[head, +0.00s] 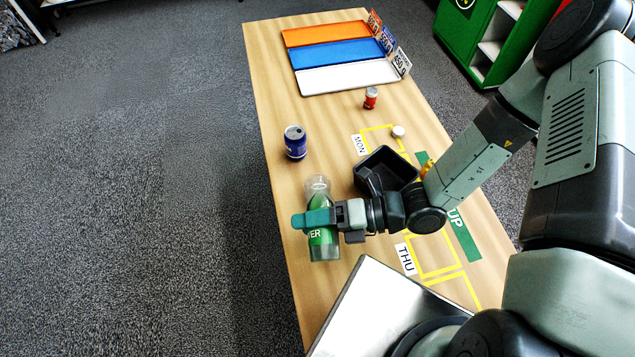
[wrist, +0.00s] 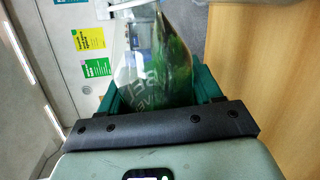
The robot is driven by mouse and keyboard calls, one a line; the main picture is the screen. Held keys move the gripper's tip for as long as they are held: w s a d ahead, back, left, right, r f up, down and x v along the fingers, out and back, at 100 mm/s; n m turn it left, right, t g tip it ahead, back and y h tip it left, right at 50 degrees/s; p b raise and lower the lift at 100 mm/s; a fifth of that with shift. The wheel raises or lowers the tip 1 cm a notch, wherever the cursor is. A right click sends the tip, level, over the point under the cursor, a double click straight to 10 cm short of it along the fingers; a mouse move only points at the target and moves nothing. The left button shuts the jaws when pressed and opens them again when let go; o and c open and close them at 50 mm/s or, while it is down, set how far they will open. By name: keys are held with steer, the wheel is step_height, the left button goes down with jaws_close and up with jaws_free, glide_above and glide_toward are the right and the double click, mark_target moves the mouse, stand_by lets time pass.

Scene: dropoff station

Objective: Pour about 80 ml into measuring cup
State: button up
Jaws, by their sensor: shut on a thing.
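A clear cup-like vessel (head: 317,184), seemingly the measuring cup, shows just beyond the bottle in the head view. The bottle's upper end overlaps it, so I cannot tell whether they touch. The bottle's exact tilt, its liquid level and any liquid in the cup are not clear.
A blue can (head: 295,143) stands beyond the cup. A black open bin (head: 386,168) is right of the cup. A red can (head: 371,98), a small white round item (head: 398,131) and orange, blue and white trays (head: 350,78) are farther back. The table's left edge is close by.

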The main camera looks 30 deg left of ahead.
steer(key=shift+r+m, duration=0.55)
steer(key=shift+m, duration=0.05)
stand_by(0.7)
steer(key=shift+s+d+r+g, duration=0.15)
steer(key=shift+s+d+g, duration=0.15)
steer(key=shift+s, duration=0.15)
stand_by(0.6)
steer(key=shift+r+m+h, duration=0.3)
steer(key=shift+r+m, duration=0.2)
steer(key=shift+m, duration=0.1)
stand_by(1.6)
steer(key=f+n, duration=0.3)
steer(key=shift+s+d+f+t+y, duration=0.15)
steer(key=shift+s+f+t+y, duration=0.1)
steer(key=shift+t+y, duration=0.15)
steer(key=shift+w+f+n, duration=0.1)
steer(key=shift+f+n, duration=0.1)
steer(key=shift+n, duration=0.4)
stand_by(1.5)
